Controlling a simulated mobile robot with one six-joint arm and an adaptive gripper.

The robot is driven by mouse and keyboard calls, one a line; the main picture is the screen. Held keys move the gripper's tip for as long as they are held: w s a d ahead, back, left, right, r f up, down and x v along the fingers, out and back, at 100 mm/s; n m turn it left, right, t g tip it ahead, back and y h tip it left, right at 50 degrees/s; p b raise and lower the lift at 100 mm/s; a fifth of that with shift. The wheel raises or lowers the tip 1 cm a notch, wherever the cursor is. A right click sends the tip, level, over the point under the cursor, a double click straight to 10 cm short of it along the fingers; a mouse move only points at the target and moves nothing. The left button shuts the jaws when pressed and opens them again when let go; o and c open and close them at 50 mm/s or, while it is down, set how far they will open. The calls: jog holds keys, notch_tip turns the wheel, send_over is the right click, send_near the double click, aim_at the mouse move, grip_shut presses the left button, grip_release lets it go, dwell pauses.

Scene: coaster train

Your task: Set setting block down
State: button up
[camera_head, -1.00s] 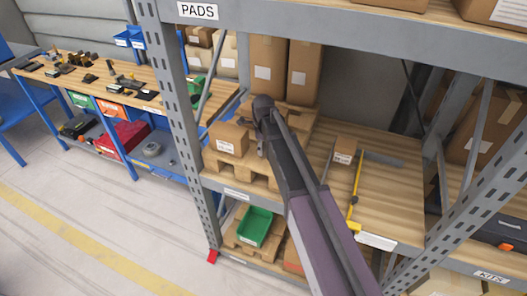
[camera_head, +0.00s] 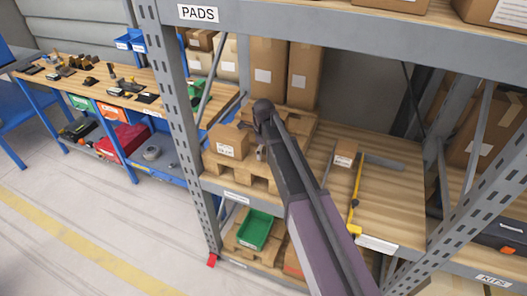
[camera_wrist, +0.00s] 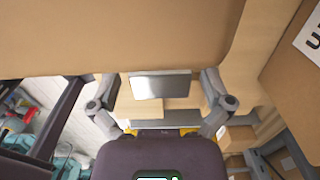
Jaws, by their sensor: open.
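A flat silver-grey block, which I take to be the setting block (camera_wrist: 160,86), shows in the wrist view on pale wooden boards. My gripper (camera_wrist: 160,76) is open, with one finger on each side of the block and a visible gap at both sides. In the head view my arm reaches into the shelf bay labelled PADS, over the wooden pallet (camera_head: 240,178). A small grey piece shows beside the arm there; I cannot tell whether it is the block or a finger.
A small carton (camera_head: 228,141) stands on the pallet left of my arm. Tall cartons (camera_head: 268,70) stand behind. A grey upright (camera_head: 178,120) bounds the bay at left.

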aim_at(266, 152)
jog(key=shift+r, duration=0.15)
notch_tip(266, 152, up, 12)
jog(key=p, duration=1.2)
jog(key=shift+d, duration=0.1)
dwell(0.9)
jog(key=s+d+n, duration=2)
jog(key=n, duration=0.2)
jog(key=shift+s+d, duration=0.25)
jog(key=shift+d, duration=0.1)
